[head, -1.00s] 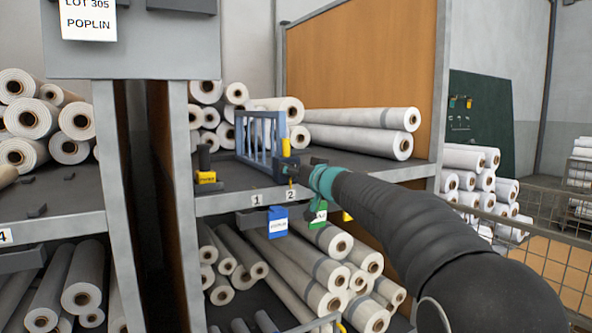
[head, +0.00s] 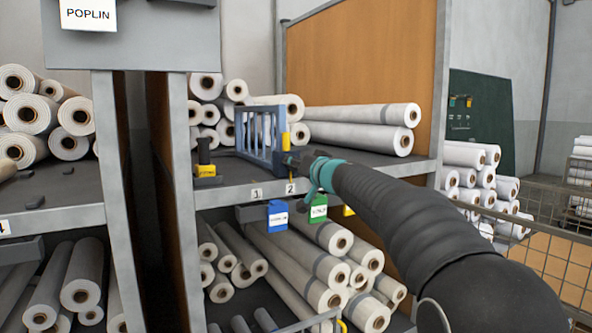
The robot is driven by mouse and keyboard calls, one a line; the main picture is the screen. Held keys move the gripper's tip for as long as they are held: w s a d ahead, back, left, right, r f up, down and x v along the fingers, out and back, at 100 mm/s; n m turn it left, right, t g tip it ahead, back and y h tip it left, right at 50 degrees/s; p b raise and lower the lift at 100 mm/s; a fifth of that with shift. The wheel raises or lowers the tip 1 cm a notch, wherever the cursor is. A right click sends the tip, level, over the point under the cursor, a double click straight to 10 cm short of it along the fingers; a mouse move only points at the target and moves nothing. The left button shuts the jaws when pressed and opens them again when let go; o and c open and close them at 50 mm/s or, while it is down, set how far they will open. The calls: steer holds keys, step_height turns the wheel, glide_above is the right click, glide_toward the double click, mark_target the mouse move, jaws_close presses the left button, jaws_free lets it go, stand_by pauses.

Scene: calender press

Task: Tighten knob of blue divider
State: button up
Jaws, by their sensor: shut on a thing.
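The blue divider (head: 258,134), an upright barred frame, stands on the upper shelf with a yellow piece (head: 286,141) on its front post. My gripper (head: 288,160) is at the foot of that front post, by the shelf's front edge. It is shut on the divider's knob, which the jaws mostly hide. My arm reaches in from the lower right.
The shelf (head: 228,190) has white rolls (head: 362,114) at its back and right. A small black and yellow block (head: 206,170) stands left of the divider. Blue (head: 278,214) and green (head: 318,208) tags hang below the edge.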

steer(key=m+b, duration=0.2)
steer(key=m, duration=0.4)
steer(key=shift+f, duration=0.1)
steer(key=m, duration=0.7)
steer(key=shift+m, duration=0.4)
steer(key=m+p, duration=0.1)
steer(key=m, duration=0.5)
steer(key=m+p, duration=0.1)
steer(key=m, duration=0.2)
steer(key=shift+m, duration=0.4)
steer(key=shift+m+p, duration=0.55)
steer(key=shift+m, duration=1.05)
steer(key=shift+f+m, duration=0.1)
steer(key=shift+m, duration=0.2)
steer(key=o, duration=1.2)
steer(key=shift+c, duration=0.2)
